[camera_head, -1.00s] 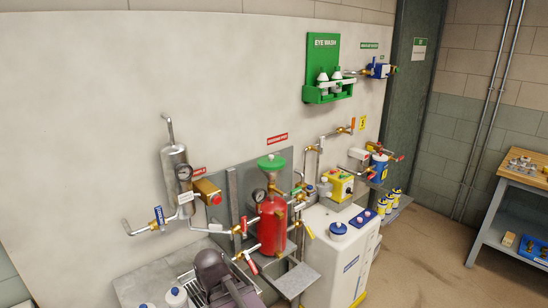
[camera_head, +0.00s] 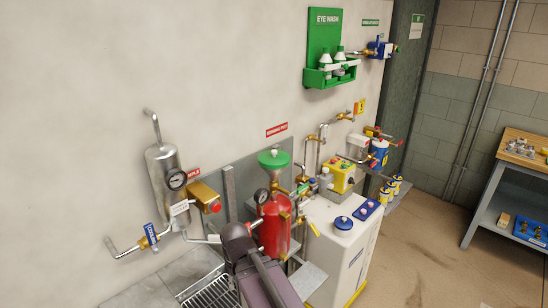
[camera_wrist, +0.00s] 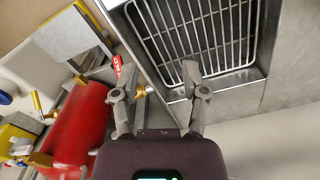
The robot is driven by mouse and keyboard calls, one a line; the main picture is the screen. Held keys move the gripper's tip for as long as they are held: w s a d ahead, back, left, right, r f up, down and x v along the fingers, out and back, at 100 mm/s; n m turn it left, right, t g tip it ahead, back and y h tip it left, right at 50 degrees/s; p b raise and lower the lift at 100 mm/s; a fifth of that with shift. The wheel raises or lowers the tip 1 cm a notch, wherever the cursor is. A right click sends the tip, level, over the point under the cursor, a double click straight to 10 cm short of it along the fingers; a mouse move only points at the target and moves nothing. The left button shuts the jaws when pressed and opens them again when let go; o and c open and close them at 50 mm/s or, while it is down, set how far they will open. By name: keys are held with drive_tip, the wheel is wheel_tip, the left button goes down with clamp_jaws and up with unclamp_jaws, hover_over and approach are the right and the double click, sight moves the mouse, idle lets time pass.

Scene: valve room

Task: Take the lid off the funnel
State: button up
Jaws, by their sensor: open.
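The green funnel lid (camera_head: 281,159) has a pale knob and sits on the funnel on top of the red vessel (camera_head: 274,228). The funnel body is mostly hidden beneath the lid. In the wrist view the red vessel (camera_wrist: 80,130) lies to the left of my gripper (camera_wrist: 158,74); the lid is not recognisable there. My gripper's fingers are spread apart with nothing between them, over the edge of a sink with a wire rack. In the head view only my dark wrist shows, lower than the lid and in front of the vessel's left side; the fingers are hidden.
A pressure gauge (camera_head: 262,196) and several brass valves crowd the red vessel. A steel cylinder (camera_head: 164,180) with piping stands left. A white cabinet (camera_head: 340,238) stands right. The wire rack (camera_head: 210,294) is in the sink below. The space above the lid is clear.

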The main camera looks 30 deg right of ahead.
drive_tip(key=shift+o, duration=1)
drive_tip(key=w+d+r+n+t+y+p, duration=0.1)
drive_tip(key=w+d+r+n+p, duration=0.1)
drive_tip(key=w+d+r+p, duration=0.4)
drive_tip(key=w+d+r+n+t+y+p, duration=0.1)
drive_tip(key=w+d+r+n+t+p, duration=0.1)
drive_tip(key=w+d+r+p, duration=0.5)
drive_tip(key=w+d+r+n+t+y+p, duration=0.1)
drive_tip(key=w+d+r+p, duration=0.6)
drive_tip(key=d+r+p, duration=0.7)
wheel_tip(320, 180, up, 11)
drive_tip(key=n+t+p, duration=0.1)
drive_tip(key=p, duration=0.7)
drive_tip(key=shift+f, duration=0.1)
drive_tip(key=b, duration=0.4)
approach(274, 151)
drive_tip(key=shift+x, duration=0.85)
drive_tip(key=shift+b+x, duration=1.55)
drive_tip(key=shift+x, duration=0.1)
